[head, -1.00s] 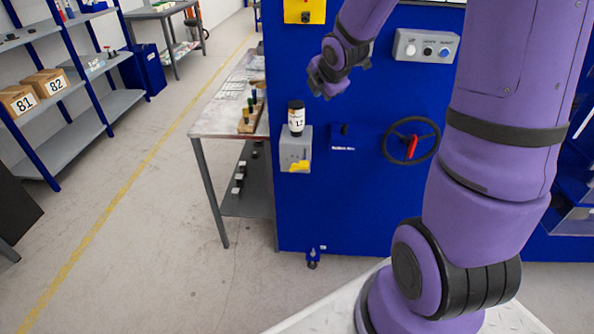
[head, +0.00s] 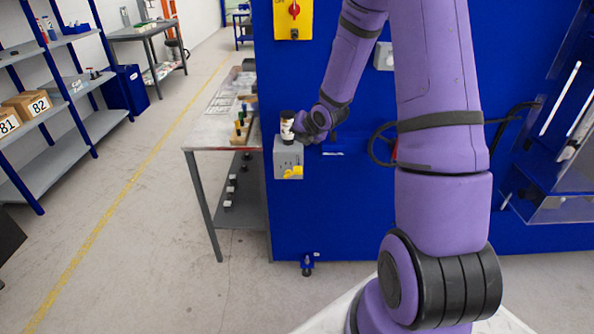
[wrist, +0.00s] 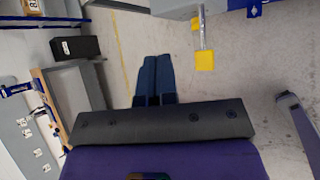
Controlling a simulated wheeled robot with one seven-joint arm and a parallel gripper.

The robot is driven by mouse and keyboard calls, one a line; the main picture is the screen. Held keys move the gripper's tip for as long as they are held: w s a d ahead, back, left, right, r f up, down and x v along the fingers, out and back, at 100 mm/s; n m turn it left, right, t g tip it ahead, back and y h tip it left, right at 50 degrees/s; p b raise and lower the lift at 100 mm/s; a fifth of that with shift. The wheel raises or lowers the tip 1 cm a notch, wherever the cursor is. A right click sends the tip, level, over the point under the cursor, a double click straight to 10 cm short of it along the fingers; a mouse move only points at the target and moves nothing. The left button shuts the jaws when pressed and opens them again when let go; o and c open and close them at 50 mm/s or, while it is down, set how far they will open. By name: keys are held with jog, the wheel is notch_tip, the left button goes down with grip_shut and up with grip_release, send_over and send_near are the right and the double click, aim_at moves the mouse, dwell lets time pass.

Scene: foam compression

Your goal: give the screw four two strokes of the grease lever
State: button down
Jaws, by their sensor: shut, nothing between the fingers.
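A grey grease box (head: 288,158) is fixed to the left side of the blue machine front, with a dark-capped, white-labelled bottle (head: 287,127) on top. A yellow lever (head: 292,172) is low on its front. In the wrist view the lever (wrist: 203,60) hangs from a short rod, right of my fingers. My gripper (wrist: 157,58) has its two blue fingers together and empty, apart from the lever. In the head view my gripper (head: 298,132) is beside the bottle, above the lever; its fingertips are hard to make out there. I cannot identify screw four.
The blue machine (head: 330,215) stands close behind the gripper. A handwheel is partly hidden by my arm. A bench (head: 212,133) stands left of the machine, with shelves (head: 60,150) farther left. The aisle floor (head: 130,240) is open.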

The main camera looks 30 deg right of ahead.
aim_at(298, 168)
jog(key=shift+f, duration=4.4)
jog(key=shift+f, duration=0.15)
jog(key=shift+f, duration=0.25)
jog(key=shift+f, duration=1.35)
dwell(0.3)
jog(key=shift+r, duration=0.1)
dwell(0.5)
jog(key=shift+r, duration=1.7)
